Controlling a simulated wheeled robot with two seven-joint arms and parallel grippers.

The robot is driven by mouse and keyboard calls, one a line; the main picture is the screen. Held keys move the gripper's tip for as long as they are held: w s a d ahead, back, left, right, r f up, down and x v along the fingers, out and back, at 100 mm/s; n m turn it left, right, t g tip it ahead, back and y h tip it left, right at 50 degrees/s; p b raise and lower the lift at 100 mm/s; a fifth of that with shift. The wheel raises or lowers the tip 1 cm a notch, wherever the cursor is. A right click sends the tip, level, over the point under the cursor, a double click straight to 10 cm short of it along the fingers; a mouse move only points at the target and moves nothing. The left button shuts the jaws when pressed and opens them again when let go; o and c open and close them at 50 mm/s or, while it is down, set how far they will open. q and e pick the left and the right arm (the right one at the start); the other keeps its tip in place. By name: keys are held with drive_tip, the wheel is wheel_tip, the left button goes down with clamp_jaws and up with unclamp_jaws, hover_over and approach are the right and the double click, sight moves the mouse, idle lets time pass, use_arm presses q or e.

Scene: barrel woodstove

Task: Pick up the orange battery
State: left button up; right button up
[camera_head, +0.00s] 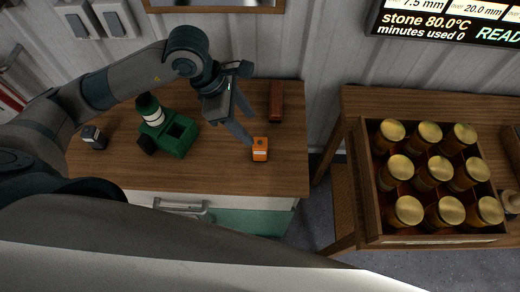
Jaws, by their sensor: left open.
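The orange battery (260,149) is a small orange block with a pale label, standing on the wooden counter (228,178) near its right side. My left arm comes in from the left, and my left gripper (247,130) hangs over the counter just behind and left of the battery. Its fingers are open and point down towards the battery, with a fingertip close to its upper left edge. I cannot tell whether they touch. My right gripper is not in view.
A green device (176,137), a white-and-green bottle (150,110) and a small dark block (94,137) stand left on the counter. A reddish-brown block (276,102) lies behind the battery. Right, a wooden crate (366,190) of gold-lidded jars sits on another table. Counter in front of the battery is clear.

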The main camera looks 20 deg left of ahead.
sight(260, 142)
use_arm(q)
drive_tip(key=b+x, duration=0.2)
drive_tip(key=x, duration=0.5)
drive_tip(key=shift+d+f, duration=0.15)
drive_tip(key=shift+f, duration=0.2)
drive_tip(key=shift+f, duration=0.1)
drive_tip(key=shift+s+d+f+b, duration=0.1)
drive_tip(key=shift+d+f+b, duration=0.25)
drive_tip(key=shift+f, duration=0.2)
drive_tip(key=shift+s+b+x, duration=0.2)
drive_tip(key=shift+b+x, duration=0.35)
drive_tip(key=shift+x, duration=1.45)
drive_tip(key=shift+w, duration=0.1)
drive_tip(key=c, duration=1.2)
